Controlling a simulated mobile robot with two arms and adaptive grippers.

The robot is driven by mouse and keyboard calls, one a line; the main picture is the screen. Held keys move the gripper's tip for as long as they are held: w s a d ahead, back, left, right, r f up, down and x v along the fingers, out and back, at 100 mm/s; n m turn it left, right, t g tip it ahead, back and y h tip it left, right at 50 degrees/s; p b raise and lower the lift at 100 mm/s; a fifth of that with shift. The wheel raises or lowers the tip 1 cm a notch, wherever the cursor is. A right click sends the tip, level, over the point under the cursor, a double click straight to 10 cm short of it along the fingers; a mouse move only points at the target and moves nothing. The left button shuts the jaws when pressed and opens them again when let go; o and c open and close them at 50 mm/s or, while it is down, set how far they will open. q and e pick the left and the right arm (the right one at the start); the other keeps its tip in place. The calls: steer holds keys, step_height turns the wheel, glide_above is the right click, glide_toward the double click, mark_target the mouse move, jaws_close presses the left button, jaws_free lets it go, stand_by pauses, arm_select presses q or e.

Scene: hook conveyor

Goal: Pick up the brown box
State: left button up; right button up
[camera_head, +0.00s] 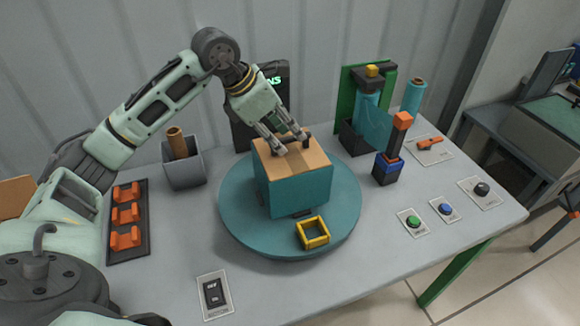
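A box (298,192) with a light brown top and teal sides stands on a round teal turntable (235,222) on the grey table. It is the only large box in the middle of the view. My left gripper (291,145) comes down over its top from above left. Its two fingers are spread apart, with their tips at the top face near a small dark part (307,140). I see nothing clearly clamped between them; whether the tips touch the box I cannot tell. My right gripper is not in view.
A yellow square frame (312,243) lies in front of the box. An orange-part tray (144,222) and grey bin (185,170) stand left. A blue-and-orange tool (388,165), green stand (347,90) and several buttons (412,221) are right. The front table is mostly clear.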

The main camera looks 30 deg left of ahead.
arm_select(q)
steer(key=shift+x, duration=0.9)
steer(key=shift+c, duration=0.2)
steer(key=shift+r, duration=0.1)
jaws_close()
steer(key=shift+r, duration=0.1)
